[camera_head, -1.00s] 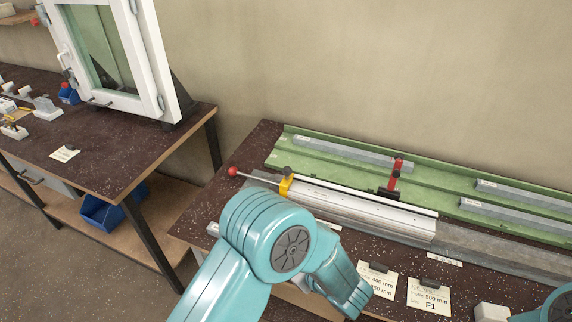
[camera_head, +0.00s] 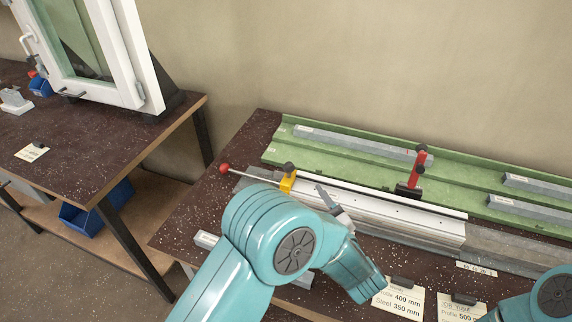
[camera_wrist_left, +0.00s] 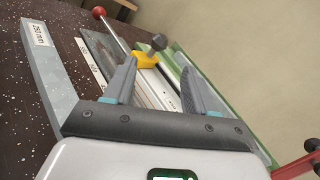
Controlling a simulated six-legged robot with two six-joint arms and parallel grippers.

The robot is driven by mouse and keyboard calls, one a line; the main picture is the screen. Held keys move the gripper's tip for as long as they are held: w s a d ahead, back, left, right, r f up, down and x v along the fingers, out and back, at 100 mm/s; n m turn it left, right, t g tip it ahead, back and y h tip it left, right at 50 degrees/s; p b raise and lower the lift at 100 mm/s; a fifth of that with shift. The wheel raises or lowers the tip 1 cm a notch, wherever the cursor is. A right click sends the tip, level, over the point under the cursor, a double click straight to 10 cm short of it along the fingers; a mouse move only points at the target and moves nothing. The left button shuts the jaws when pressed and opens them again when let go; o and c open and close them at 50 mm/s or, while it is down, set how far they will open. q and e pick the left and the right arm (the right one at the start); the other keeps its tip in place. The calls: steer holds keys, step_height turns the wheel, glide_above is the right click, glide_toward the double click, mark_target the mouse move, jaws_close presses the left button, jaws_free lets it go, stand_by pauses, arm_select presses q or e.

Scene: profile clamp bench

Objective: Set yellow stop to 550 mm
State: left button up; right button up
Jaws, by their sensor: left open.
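The yellow stop (camera_head: 288,182) sits near the left end of the silver rail (camera_head: 400,215), with a dark knob on top. In the left wrist view the yellow stop (camera_wrist_left: 146,59) is ahead of my left gripper (camera_wrist_left: 158,80), between its two fingertips in the picture but beyond them. My left gripper (camera_head: 328,196) is open and empty, above the rail to the right of the stop; its arm hides part of the bench front. A rod with a red ball (camera_head: 224,168) reaches out past the rail's left end. My right gripper is out of view.
A red clamp (camera_head: 417,172) stands behind the rail. A green tray (camera_head: 345,167) with grey profiles lies at the back. A label reading 350 mm (camera_wrist_left: 40,34) is on a bar beside the gripper. Cards (camera_head: 398,300) lie in front.

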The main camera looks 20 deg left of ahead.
mark_target(290, 170)
arm_select(q)
steer(key=p+x, duration=0.2)
steer(key=x, duration=1)
steer(key=shift+w+a, duration=0.1)
steer(key=shift+w+a+f+p, duration=0.1)
steer(key=shift+w+a+p, duration=0.2)
steer(key=shift+w, duration=0.1)
steer(key=shift+c, duration=0.4)
jaws_close()
